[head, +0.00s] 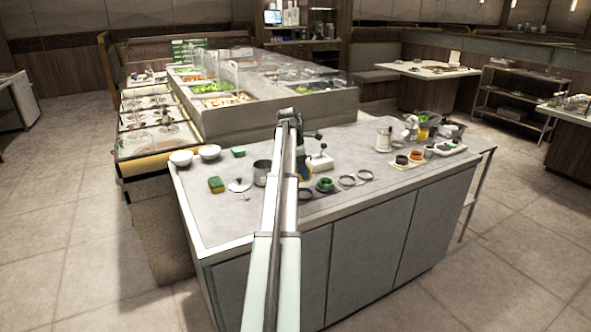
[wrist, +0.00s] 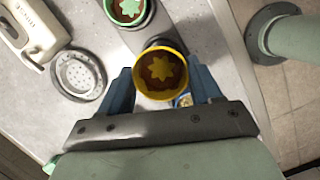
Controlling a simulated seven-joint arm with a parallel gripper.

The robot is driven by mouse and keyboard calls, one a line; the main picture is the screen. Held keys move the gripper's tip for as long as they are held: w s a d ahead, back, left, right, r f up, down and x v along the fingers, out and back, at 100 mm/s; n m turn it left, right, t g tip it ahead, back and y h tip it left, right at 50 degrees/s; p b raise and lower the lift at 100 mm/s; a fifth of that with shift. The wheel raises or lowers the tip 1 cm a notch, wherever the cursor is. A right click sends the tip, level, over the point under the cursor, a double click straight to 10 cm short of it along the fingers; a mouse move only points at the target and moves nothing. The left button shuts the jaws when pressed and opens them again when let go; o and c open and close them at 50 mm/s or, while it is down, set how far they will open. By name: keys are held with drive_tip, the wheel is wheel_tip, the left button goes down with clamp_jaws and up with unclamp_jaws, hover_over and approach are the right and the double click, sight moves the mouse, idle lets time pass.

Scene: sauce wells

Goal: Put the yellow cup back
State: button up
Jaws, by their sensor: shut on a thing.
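The yellow cup (wrist: 160,94) is between the blue fingers of my gripper (wrist: 160,76) in the wrist view. The gripper is shut on it. The cup holds brown sauce with a yellow star shape on top. A green-rimmed cup (wrist: 131,22) with brown contents and a pale green star stands just beyond it; the head view also shows this green cup (head: 325,185). In the head view my gripper (head: 304,165) is over the counter, partly hidden by my arm, with a bit of yellow showing low on it. Whether the held cup touches anything beneath is unclear.
A round perforated metal piece (wrist: 80,74) lies left of the cup. A white device (wrist: 36,32) is at the upper left. Empty rings (head: 347,181) line the counter's front edge right of the green cup. A metal pot (head: 262,172) stands left of my arm.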

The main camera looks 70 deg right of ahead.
drive_tip(key=shift+f, duration=3.15)
drive_tip(key=shift+f, duration=0.5)
drive_tip(key=o, duration=1.1)
drive_tip(key=shift+r, duration=4)
drive_tip(key=shift+w, duration=0.1)
